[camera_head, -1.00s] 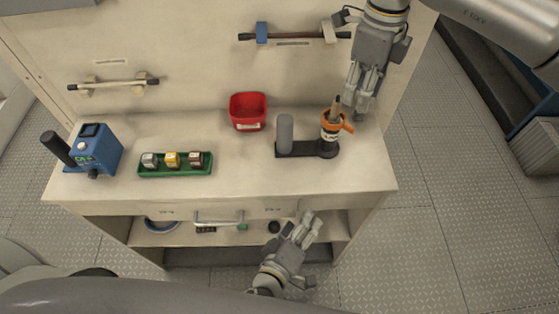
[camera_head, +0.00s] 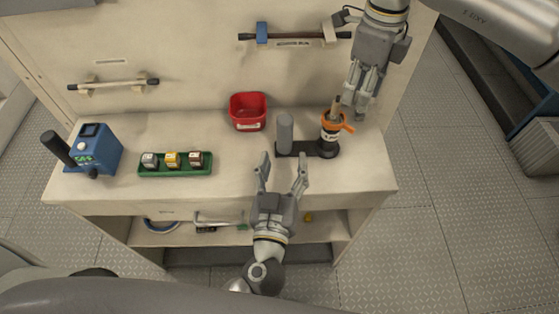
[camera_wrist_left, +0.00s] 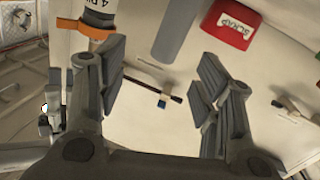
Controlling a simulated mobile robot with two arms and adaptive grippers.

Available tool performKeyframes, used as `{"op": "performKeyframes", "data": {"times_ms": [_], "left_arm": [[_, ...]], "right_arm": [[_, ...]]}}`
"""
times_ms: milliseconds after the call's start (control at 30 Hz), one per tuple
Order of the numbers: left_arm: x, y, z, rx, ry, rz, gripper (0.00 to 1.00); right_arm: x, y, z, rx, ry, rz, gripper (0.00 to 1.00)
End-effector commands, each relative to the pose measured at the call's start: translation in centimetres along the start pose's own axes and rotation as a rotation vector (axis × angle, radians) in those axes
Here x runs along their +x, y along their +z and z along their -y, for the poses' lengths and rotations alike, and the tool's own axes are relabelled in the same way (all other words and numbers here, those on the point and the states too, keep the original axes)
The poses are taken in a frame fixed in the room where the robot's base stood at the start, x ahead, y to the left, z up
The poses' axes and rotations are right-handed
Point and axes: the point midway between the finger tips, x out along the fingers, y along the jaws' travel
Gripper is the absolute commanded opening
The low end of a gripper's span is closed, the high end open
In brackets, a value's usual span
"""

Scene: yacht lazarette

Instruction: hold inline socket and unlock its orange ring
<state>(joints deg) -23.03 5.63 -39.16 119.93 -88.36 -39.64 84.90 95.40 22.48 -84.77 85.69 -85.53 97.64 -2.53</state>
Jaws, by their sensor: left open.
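The inline socket (camera_head: 329,134) stands upright in a black stand (camera_head: 300,149) near the right end of the bench. It has a white label band and an orange ring (camera_head: 335,122) with a tab pointing right. In the left wrist view the orange ring (camera_wrist_left: 84,29) and the label show at upper left. My left gripper (camera_head: 283,165) is open and empty at the bench's front edge, short of the stand and left of the socket. My right gripper (camera_head: 356,103) hangs just right of and above the socket; whether its fingers are apart is unclear.
A grey post (camera_head: 284,132) rises from the stand's left end. A red scrap bin (camera_head: 248,112) stands behind it. A green tray (camera_head: 175,170) with three small blocks and a blue device (camera_head: 97,150) are at left. Bars hang on the back wall. The front middle bench is clear.

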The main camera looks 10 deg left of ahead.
Motion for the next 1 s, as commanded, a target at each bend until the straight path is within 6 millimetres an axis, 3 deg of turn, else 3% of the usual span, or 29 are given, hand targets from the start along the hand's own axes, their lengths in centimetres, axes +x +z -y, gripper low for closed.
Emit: {"op": "performKeyframes", "data": {"times_ms": [133,333,800,1000], "left_arm": [[0.4,-0.6,0.6,0.124,-0.028,-0.019,0.6],[1.5,-0.8,0.9,0.17,-0.042,-0.025,0.6],[9.4,-1.0,1.1,0.167,-0.04,-0.025,0.6],[11.0,-1.0,1.2,0.166,-0.039,-0.023,0.6]], "right_arm": [[0.0,0.0,0.0,0.0,0.0,0.0,0.36],[0.0,0.0,0.0,0.0,0.0,0.0,0.36],[0.0,0.0,0.0,0.0,0.0,0.0,0.36],[0.0,0.0,0.0,0.0,0.0,0.0,0.36]]}}
